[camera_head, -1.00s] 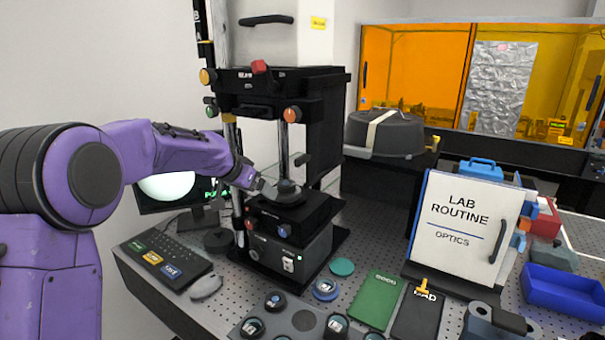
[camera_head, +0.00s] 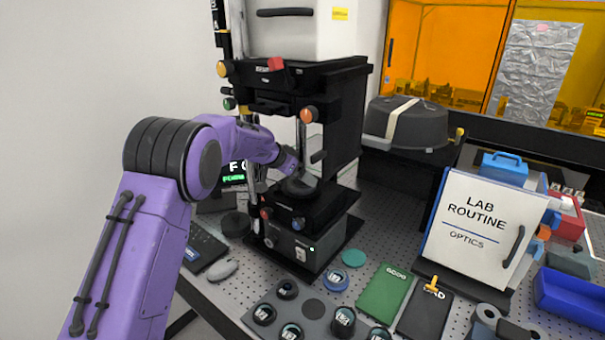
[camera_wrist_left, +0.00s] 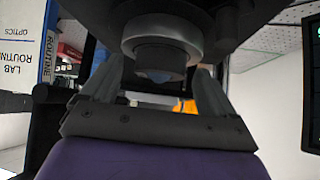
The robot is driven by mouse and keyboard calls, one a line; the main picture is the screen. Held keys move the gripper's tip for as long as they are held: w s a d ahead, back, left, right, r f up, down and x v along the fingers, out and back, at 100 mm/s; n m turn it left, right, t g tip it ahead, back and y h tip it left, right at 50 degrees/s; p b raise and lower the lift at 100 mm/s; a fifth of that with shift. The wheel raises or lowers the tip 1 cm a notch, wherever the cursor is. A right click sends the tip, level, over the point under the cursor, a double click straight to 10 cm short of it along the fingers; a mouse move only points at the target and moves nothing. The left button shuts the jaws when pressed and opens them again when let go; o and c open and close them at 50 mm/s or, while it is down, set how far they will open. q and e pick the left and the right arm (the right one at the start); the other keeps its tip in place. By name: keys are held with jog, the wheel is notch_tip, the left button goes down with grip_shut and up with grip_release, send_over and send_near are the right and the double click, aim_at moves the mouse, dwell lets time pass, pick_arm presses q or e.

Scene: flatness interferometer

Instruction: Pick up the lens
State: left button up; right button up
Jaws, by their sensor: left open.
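A dark round lens mount (camera_head: 299,187) sits on the black stage (camera_head: 312,205) of the interferometer. My left gripper (camera_head: 296,174) reaches in from the left at the mount; its fingertips are too small to make out there. In the left wrist view, which is upside down, my left gripper (camera_wrist_left: 160,68) is open, with one finger on each side of the grey stepped lens mount (camera_wrist_left: 160,40). A pale blue glassy spot shows between the fingers. I cannot tell whether either finger touches it. My right gripper is not in view.
The interferometer's posts and black upper housing (camera_head: 300,85) stand close around my left gripper. A tray (camera_head: 315,308) with several round lenses lies in front. A green notebook (camera_head: 384,291), a keyboard (camera_head: 203,245) and a white LAB ROUTINE binder (camera_head: 480,232) are nearby.

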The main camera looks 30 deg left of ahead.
pick_arm(q)
jog(key=shift+s, duration=0.1)
jog(key=shift+c, duration=1.3)
jog(key=c, duration=1)
